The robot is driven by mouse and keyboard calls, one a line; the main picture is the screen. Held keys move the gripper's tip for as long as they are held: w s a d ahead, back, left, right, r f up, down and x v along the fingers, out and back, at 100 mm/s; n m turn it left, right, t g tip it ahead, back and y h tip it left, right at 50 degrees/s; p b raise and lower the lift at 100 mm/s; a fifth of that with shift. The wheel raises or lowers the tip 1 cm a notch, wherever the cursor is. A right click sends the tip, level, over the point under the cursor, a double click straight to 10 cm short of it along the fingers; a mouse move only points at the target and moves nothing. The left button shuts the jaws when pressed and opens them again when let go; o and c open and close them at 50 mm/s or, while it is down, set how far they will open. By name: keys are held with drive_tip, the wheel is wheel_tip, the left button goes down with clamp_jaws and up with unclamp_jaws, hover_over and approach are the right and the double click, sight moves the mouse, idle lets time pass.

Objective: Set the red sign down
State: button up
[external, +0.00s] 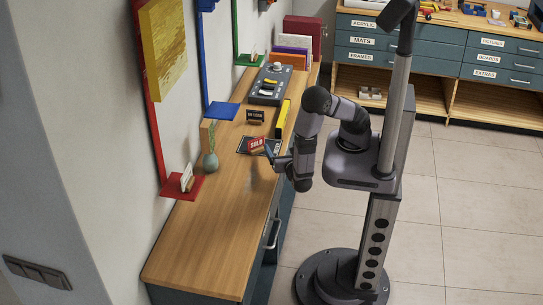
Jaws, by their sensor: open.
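My gripper (269,152) is open at the sign's lower right side, low over the counter. The fingertips are small here and partly overlap the sign, so I cannot tell whether they touch it. The sign's bottom edge is hard to make out, so its contact with the mat is unclear.
A small black sign (255,116) stands behind the mat, and a yellow bar (283,119) lies to its right. The counter's near end (215,245) is clear.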

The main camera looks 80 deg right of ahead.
drive_tip(key=s+d+f+m+g+y, duration=0.2)
drive_tip(key=s+d+m+g+y, duration=0.4)
drive_tip(key=s+m+g, duration=0.5)
drive_tip(key=w+a+r+m+t+y, duration=0.2)
drive_tip(key=w+m+y, duration=0.4)
drive_tip(key=m, duration=0.5)
drive_tip(key=a+t+y, duration=0.1)
drive_tip(key=a+y, duration=0.1)
drive_tip(key=shift+w+a+t+y, duration=0.15)
drive_tip(key=shift+w+t+y, duration=0.15)
drive_tip(key=shift+w+t, duration=0.1)
drive_tip(key=shift+r, duration=0.15)
wheel_tip(320, 180, up, 8)
drive_tip(key=p, duration=0.8)
